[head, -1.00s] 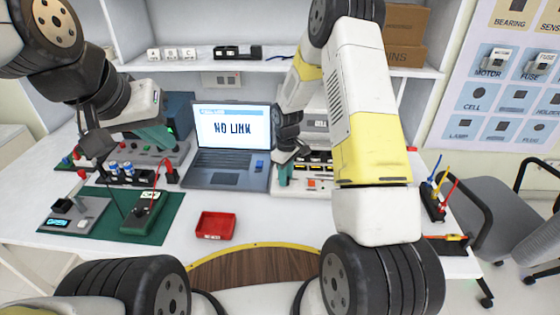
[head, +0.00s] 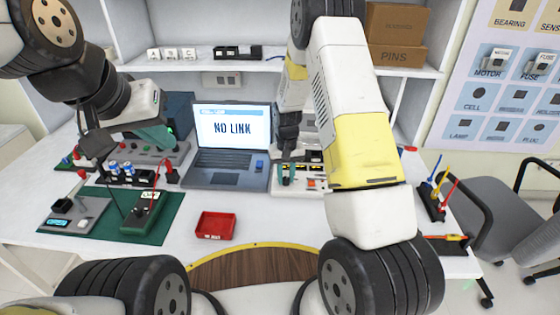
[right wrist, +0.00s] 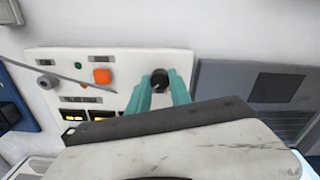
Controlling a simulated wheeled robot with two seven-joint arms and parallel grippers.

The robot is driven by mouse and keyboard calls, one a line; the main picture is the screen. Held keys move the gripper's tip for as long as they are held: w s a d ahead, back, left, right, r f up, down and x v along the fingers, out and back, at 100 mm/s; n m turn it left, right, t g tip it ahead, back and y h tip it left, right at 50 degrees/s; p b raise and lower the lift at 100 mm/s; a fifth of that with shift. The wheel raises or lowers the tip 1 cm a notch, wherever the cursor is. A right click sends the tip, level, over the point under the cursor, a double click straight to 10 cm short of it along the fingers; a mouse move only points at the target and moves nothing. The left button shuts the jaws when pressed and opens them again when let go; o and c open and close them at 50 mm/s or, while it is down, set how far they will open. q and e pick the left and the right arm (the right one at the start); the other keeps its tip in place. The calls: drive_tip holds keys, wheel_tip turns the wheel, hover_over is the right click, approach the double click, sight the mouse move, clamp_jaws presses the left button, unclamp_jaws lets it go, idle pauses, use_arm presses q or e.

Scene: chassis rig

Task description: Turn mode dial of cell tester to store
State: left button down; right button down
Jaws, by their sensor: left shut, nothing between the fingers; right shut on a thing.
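The cell tester is a white panel device on the bench right of the laptop; in the right wrist view its face (right wrist: 70,65) shows an orange button, a green light, a grey knob and dark windows. The black mode dial (right wrist: 159,78) sits at the panel's laptop-side edge. My right gripper (right wrist: 163,88) is shut on the dial, a teal finger on each side. In the head view my right gripper (head: 286,174) points down at the tester (head: 312,186). The dial's setting cannot be read. My left gripper (head: 162,138) is shut and empty above the back left equipment.
The laptop (head: 232,178) reads NO LINK. A red tray (head: 215,226) stands front centre. A green mat (head: 165,225) with a dark green meter lies at the left. A wire holder (head: 430,200) stands at the right edge. The bench around the red tray is clear.

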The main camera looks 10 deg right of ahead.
sight(286, 178)
drive_tip(key=shift+m, duration=0.3)
idle(0.4)
drive_tip(key=c, duration=1.2)
unclamp_jaws()
drive_tip(key=shift+o, duration=0.2)
drive_tip(key=shift+r, duration=3.9)
